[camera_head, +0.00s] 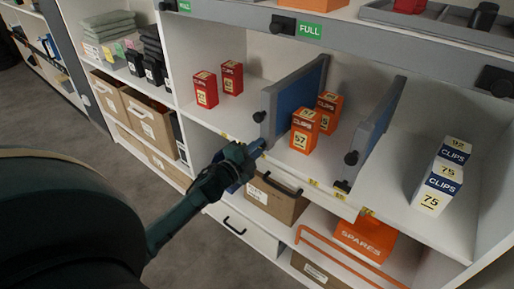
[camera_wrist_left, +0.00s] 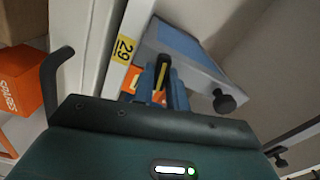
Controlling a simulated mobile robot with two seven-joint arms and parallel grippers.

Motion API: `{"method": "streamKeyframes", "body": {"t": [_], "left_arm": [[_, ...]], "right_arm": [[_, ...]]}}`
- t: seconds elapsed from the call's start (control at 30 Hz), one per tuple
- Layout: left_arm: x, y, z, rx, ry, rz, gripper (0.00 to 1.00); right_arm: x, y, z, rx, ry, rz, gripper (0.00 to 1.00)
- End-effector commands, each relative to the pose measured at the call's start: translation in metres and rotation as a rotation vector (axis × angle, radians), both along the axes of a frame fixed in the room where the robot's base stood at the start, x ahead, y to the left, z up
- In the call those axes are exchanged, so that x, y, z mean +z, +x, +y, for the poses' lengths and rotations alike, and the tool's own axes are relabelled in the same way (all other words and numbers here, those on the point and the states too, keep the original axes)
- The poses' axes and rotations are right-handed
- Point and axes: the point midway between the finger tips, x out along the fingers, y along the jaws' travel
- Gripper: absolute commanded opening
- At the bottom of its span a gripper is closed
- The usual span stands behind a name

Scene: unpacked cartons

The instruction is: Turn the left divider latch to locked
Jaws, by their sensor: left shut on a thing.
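The left divider (camera_head: 297,98) is a blue panel in a grey frame, standing upright on the middle shelf. It has a black knob (camera_head: 260,117) on its front edge. My left gripper (camera_head: 258,149) is at the foot of that front edge, just below the knob. In the left wrist view its fingers (camera_wrist_left: 165,82) are shut around a small dark, yellow-marked piece at the divider's foot, which appears to be the left divider latch (camera_wrist_left: 162,74). The fingers hide most of it, so its setting cannot be told. My right gripper is not in view.
Orange clips boxes (camera_head: 304,131) stand between the left divider and the right divider (camera_head: 375,125). Red boxes (camera_head: 206,89) stand to the left, blue-and-white clips boxes (camera_head: 438,188) to the right. Below are a brown carton (camera_head: 275,203) and an orange spares bin (camera_head: 364,239).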

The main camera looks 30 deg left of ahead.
Motion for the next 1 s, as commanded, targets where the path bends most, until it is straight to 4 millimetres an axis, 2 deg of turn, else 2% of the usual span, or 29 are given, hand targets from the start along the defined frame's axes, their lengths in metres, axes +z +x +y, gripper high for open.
{"method": "streamKeyframes", "body": {"t": [0.4,1.0], "left_arm": [[-0.002,-0.0005,-0.0007,-0.001,0.224,-0.017,0.0],[-0.0019,-0.0004,-0.0005,-0.001,0.271,-0.019,0.0]], "right_arm": [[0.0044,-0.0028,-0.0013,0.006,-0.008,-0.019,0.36],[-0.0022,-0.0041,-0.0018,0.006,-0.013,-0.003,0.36]]}}
